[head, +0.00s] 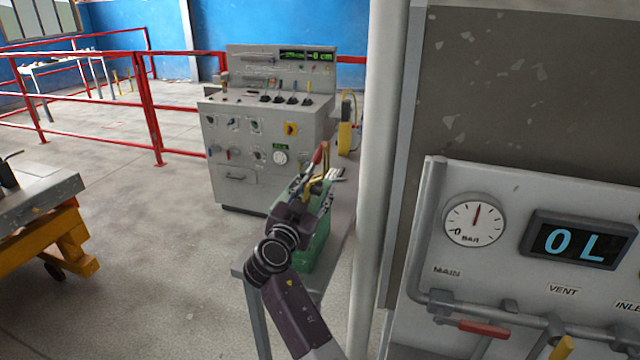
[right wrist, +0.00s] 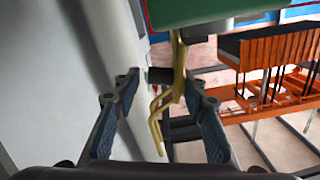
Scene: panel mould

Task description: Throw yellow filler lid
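A green tank-like body (head: 317,252) sits on a narrow grey table beside the white post. A thin bent yellow piece (head: 326,172) stands at its top, with a red part (head: 318,154) beside it. I cannot tell for sure whether the yellow piece is the filler lid. My right gripper (head: 312,192) is at the top of the green body. In the right wrist view, my right gripper (right wrist: 160,112) has its fingers spread, and the yellow piece (right wrist: 179,75) runs between them, close to the right finger. Contact is unclear. My left gripper is out of view.
A grey control console (head: 265,150) stands behind the table. A white post (head: 372,180) rises just right of the arm. A panel with a gauge (head: 474,220) and a display reading "0 L" (head: 577,241) fills the right. Open floor (head: 150,260) lies left.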

